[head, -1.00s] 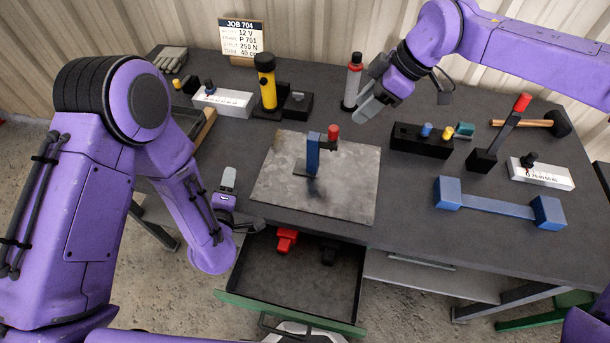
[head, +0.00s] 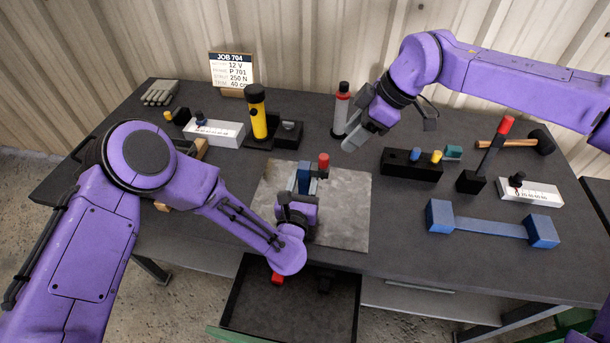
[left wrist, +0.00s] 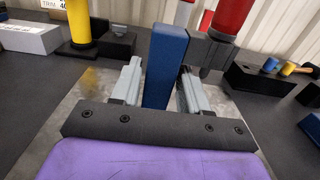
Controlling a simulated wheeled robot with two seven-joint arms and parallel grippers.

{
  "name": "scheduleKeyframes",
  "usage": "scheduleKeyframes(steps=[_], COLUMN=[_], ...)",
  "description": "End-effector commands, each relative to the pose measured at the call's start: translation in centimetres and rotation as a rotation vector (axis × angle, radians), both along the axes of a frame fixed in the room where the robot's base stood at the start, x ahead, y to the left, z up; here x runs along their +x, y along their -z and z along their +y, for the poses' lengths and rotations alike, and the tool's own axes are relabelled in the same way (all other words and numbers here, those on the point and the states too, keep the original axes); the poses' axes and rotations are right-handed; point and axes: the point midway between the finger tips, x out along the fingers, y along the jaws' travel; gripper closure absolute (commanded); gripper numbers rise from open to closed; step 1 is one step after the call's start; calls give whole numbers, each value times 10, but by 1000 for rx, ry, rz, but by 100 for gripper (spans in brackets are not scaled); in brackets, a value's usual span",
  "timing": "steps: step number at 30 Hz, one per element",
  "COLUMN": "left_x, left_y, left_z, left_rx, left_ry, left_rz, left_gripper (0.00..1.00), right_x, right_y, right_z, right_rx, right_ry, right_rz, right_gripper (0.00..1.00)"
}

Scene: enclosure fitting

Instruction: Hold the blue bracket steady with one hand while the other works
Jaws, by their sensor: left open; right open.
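The blue bracket (head: 304,176) stands upright on the grey metal plate (head: 346,212), with a red-topped dark part (head: 323,166) at its upper right. My left gripper (head: 304,184) is at the bracket, its body hiding the bracket's lower part in the head view. In the left wrist view, the bracket (left wrist: 166,66) rises between the two open fingers of my left gripper (left wrist: 160,92), with a gap visible on the left side. The red-topped part (left wrist: 228,20) is just right of it. My right gripper (head: 362,138) is open and empty beyond the plate's upper right corner.
An open drawer (head: 290,312) below the front edge holds a red item (head: 277,279). A grey-and-red bottle (head: 341,112) stands near my right gripper. A yellow flashlight (head: 257,112), a black block with colored pegs (head: 410,166) and a blue bar with end blocks (head: 490,226) surround the plate.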

Motion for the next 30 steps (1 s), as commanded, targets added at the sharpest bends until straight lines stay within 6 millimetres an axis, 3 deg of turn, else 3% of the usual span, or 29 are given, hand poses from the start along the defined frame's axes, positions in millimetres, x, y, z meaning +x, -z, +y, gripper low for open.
scheduleKeyframes(steps=[6,15,19,30], left_x=[27,31,31,30], left_y=[0,0,0,0], left_z=[-5,-6,-6,-6], left_rx=[2,3,3,3], left_ry=[-1,0,0,0], left_rz=[0,1,1,1], left_gripper=[55,55,98,100], right_x=[0,0,0,0], right_y=[0,0,0,0], right_z=[0,0,0,0], right_rx=[0,0,0,0], right_ry=[0,0,0,0], right_rz=[0,0,0,0], right_gripper=[57,57,57,57])
